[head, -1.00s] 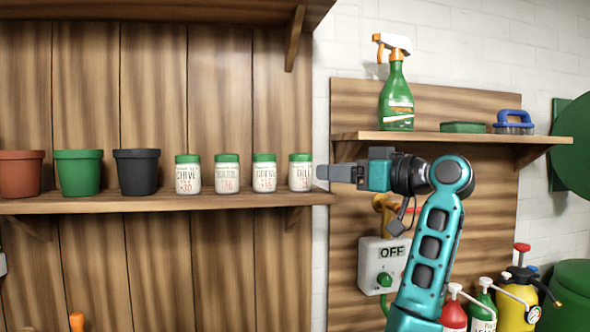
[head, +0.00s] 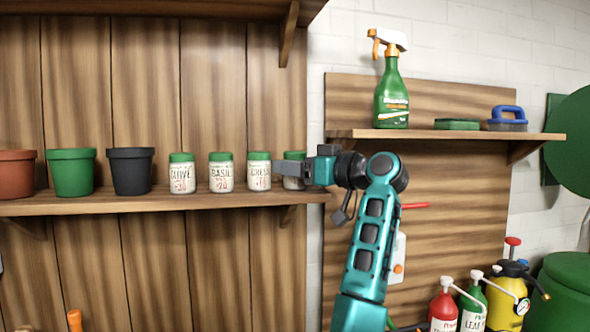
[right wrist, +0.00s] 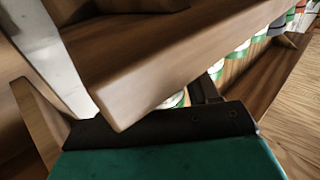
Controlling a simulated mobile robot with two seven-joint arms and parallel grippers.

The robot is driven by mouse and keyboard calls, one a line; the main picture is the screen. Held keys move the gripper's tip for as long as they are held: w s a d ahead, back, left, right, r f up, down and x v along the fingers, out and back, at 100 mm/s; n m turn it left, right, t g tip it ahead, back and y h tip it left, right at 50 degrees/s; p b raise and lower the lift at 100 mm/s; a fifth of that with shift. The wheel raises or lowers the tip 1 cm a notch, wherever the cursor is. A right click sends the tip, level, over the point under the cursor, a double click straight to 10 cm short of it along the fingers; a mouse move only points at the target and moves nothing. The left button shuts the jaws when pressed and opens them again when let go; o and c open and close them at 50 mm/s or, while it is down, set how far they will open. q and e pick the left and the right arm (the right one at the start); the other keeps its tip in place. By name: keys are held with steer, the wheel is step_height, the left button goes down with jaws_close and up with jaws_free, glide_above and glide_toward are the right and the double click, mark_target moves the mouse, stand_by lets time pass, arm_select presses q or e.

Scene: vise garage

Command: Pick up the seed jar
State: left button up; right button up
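Several white seed jars with green lids stand in a row on the wooden shelf: the chive jar (head: 182,174), the basil jar (head: 221,173), the cress jar (head: 258,172) and, at the right end, the dill jar (head: 294,156). My right gripper (head: 285,169) is at the dill jar and covers most of it. The gap between its fingers is hard to see, and I cannot tell whether it touches the jar. In the right wrist view a green-lidded jar (right wrist: 174,100) shows partly behind a wooden board. My left gripper is not in view.
The jar shelf (head: 150,203) ends just right of the dill jar. A black pot (head: 131,172), a green pot (head: 72,173) and a terracotta pot (head: 16,174) stand left of the jars. A higher right shelf (head: 440,134) holds a spray bottle (head: 391,95), a sponge and a brush.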

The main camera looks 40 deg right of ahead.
steer(key=c, duration=0.7)
steer(key=shift+s, duration=0.1)
steer(key=shift+s+a+r+b, duration=0.15)
steer(key=shift+s+r+b, duration=0.15)
steer(key=shift+s+r, duration=0.1)
step_height(320, 180, up, 6)
steer(key=shift+f, duration=0.1)
steer(key=shift+s+a+r+b, duration=0.1)
steer(key=shift+s+a+b, duration=0.4)
steer(key=shift+s+a, duration=1.65)
steer(key=shift+s+a+r+b, duration=0.1)
steer(key=shift+s+a+b, duration=0.6)
steer(key=shift+s, duration=2.7)
steer(key=shift+s+a+b, duration=0.25)
steer(key=shift+s+a, duration=1.55)
steer(key=shift+s, duration=0.95)
